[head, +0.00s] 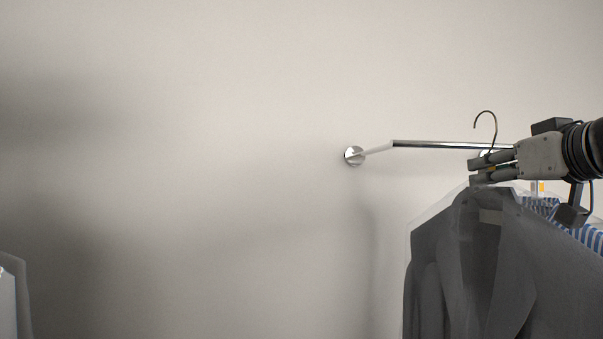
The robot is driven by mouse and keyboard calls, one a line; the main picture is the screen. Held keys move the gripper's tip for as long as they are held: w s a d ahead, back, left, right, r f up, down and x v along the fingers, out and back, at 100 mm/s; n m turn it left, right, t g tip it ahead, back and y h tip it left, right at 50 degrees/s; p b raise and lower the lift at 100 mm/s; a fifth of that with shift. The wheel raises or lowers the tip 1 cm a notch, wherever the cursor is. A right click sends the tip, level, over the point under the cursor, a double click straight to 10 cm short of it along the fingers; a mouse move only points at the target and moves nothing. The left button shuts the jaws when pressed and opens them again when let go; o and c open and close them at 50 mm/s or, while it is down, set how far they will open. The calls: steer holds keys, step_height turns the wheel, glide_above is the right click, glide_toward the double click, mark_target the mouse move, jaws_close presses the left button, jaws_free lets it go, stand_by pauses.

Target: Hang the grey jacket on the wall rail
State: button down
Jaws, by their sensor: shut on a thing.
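The grey jacket (460,265) hangs on a hanger at the right of the head view, its lower part cut off by the frame edge. The hanger's dark hook (487,118) points up above my gripper. My gripper (478,170) comes in from the right and is shut on the hanger's neck, just above the collar. The chrome wall rail (430,144) runs from a round wall mount to the right, passing behind the hook. The hook's top shows above the rail's line; I cannot tell whether it touches the rail.
A blue-and-white striped garment (590,236) shows at the right, partly behind the jacket and my gripper. A grey garment edge (20,290) shows at the lower left. The round wall mount (354,156) fixes the rail. The wall left of it is bare.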

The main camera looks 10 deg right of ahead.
steer(key=shift+w+a+r+p, duration=0.1)
steer(key=shift+w+p, duration=0.05)
steer(key=shift+w, duration=1.45)
steer(key=shift+w+a+r+p, duration=0.1)
steer(key=shift+w+p, duration=0.05)
steer(key=shift+w, duration=1.45)
steer(key=shift+w+b, duration=0.2)
steer(key=shift+b, duration=0.2)
steer(key=shift+w+b, duration=1.15)
steer(key=shift+w, duration=1.35)
steer(key=shift+f+b, duration=1.35)
steer(key=shift+b, duration=0.25)
